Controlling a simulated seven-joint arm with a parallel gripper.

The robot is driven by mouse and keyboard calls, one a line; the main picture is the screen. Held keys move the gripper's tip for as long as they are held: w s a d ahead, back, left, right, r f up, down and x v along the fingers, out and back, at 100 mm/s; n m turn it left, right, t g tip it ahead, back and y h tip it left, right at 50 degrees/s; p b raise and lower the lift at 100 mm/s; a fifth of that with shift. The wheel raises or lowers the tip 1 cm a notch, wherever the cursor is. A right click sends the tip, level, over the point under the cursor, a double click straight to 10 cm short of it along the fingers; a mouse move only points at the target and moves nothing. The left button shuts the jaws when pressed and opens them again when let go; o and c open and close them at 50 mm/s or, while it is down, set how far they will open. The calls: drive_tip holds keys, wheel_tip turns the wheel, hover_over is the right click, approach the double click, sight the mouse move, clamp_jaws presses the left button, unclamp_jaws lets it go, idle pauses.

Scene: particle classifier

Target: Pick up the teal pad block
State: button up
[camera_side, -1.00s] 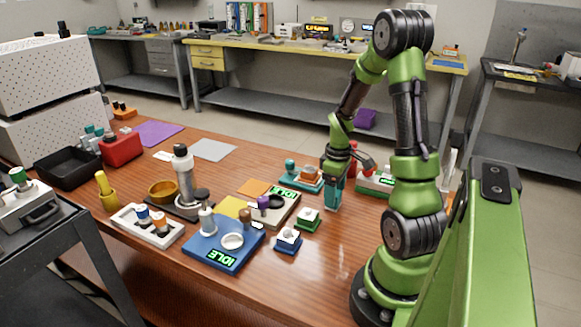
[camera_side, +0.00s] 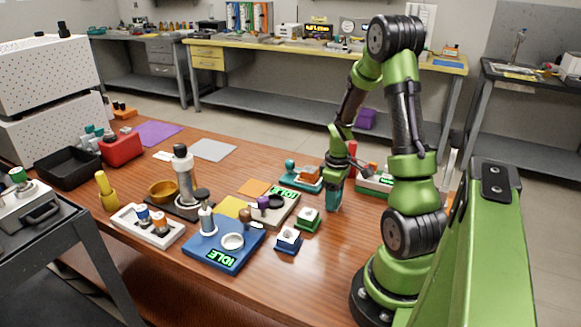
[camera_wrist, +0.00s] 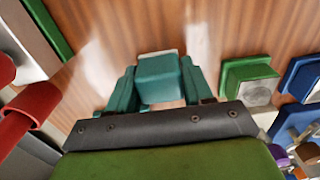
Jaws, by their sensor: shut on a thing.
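The teal pad block (camera_wrist: 160,76) shows in the wrist view between my two teal fingers, with a pale strip along its far edge. My gripper (camera_wrist: 158,88) is shut on it, one finger at each side. In the side view my gripper (camera_side: 333,203) points down low over the wooden table, left of my arm's base. There the block cannot be told apart from the teal fingers. I cannot tell whether the block touches the table.
A green block (camera_side: 307,219) and a blue block (camera_side: 288,240) with pale tops stand left of my gripper. A teal-based fixture (camera_side: 300,178) stands behind it, and a green-and-white box (camera_side: 374,184) behind right. The table in front is clear.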

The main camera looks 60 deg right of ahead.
wheel_tip(320, 180, up, 10)
drive_tip(key=shift+r, duration=0.1)
idle(0.4)
